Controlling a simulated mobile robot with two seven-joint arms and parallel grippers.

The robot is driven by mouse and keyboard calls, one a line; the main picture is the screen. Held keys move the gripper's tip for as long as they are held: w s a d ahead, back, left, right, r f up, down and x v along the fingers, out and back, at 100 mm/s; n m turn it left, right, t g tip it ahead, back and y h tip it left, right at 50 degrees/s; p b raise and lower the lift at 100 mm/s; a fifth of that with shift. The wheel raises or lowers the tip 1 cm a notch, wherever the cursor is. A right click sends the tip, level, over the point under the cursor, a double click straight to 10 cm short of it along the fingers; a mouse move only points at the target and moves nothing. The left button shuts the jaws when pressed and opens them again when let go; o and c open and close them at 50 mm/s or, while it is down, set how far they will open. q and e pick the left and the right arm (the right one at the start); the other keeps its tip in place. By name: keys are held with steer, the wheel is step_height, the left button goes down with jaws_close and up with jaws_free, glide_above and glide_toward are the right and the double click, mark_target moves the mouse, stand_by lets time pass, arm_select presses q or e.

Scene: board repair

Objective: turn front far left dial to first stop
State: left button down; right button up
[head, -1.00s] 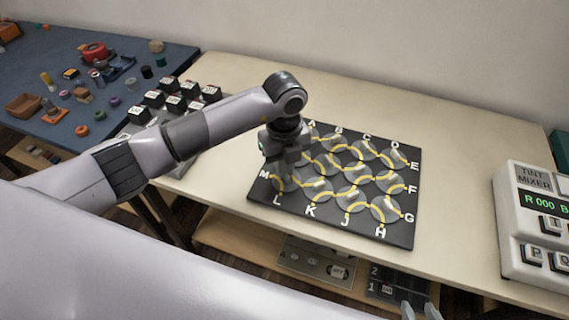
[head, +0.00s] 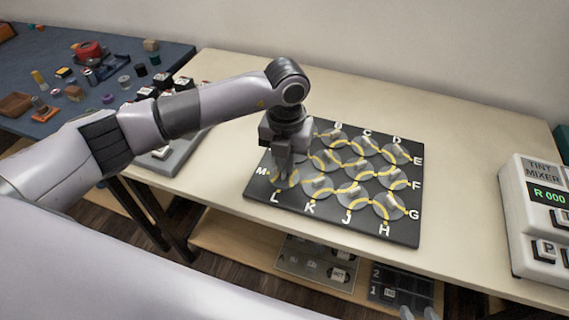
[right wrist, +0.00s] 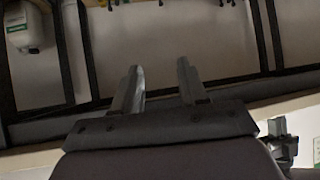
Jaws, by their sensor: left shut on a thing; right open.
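A black board (head: 400,228) lies on the pale workbench, with white letters round its edge and rows of grey round dials bearing yellow tracks. My left gripper (head: 284,174) points down at the front far left dial (head: 291,183), near the letters M and L. It is shut on that dial's handle, which is mostly hidden by the fingers. The dial's yellow track shows partly around the fingers. My right gripper (right wrist: 160,90) is open and empty, away from the board; its fingertips also show at the bottom of the head view (head: 420,312).
A tint mixer (head: 540,220) with a green display stands at the right. A grey block of keys (head: 170,150) is behind my left arm. A blue table (head: 40,60) with small parts is at the far left. A lower shelf (head: 230,240) holds panels.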

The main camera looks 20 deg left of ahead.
arm_select(q)
steer(key=m+b, duration=0.1)
steer(key=m, duration=0.1)
steer(key=m+b, duration=0.1)
steer(key=shift+d+f+m, duration=0.1)
steer(key=shift+d+m, duration=0.1)
steer(key=shift+m, duration=0.2)
steer(key=m+b, duration=0.2)
steer(key=m, duration=0.1)
steer(key=shift+s+d, duration=0.1)
steer(key=shift+d, duration=0.05)
steer(key=shift+m+b, duration=0.4)
steer(key=shift+m, duration=0.4)
steer(key=shift+m+b, duration=0.35)
steer(key=shift+m, duration=0.35)
arm_select(e)
steer(key=shift+w+a+f, duration=0.15)
steer(key=shift+f, duration=0.45)
steer(key=shift+w+a+f, duration=0.1)
steer(key=shift+a+f, duration=0.1)
steer(key=shift+f, duration=0.4)
steer(key=shift+w+a+f, duration=0.15)
steer(key=shift+f, duration=0.45)
arm_select(q)
steer(key=shift+s+d, duration=0.1)
steer(key=c, duration=1.2)
jaws_free()
arm_select(e)
steer(key=shift+f, duration=0.1)
